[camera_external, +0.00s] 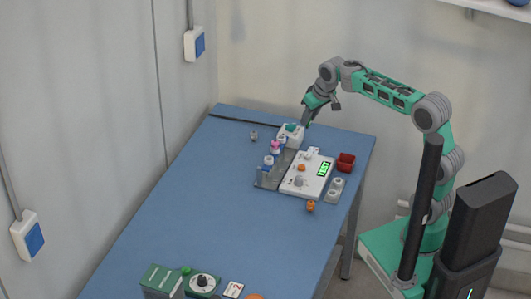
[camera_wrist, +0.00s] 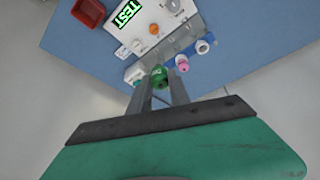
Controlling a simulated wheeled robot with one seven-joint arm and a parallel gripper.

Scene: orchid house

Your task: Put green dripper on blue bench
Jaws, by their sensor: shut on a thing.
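The green dripper (camera_wrist: 159,77) shows in the wrist view between the fingertips of my gripper (camera_wrist: 160,84). My gripper is shut on it. In the external view my gripper (camera_external: 307,118) points down over the far end of the blue bench (camera_external: 190,205), close above a small white box (camera_external: 291,140) with a teal top. The dripper cannot be made out clearly there. Whether it touches anything below is unclear. The bench also shows in the wrist view (camera_wrist: 255,28).
A pink-topped bottle (camera_external: 276,147) and blue-and-white bottles stand by a grey metal rack (camera_external: 268,183). Beside them are a white device (camera_external: 303,188) with a green display, a red bin (camera_external: 346,161) and an orange item (camera_external: 311,206). Green boxes (camera_external: 162,281) stand at the near end. The bench middle is clear.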

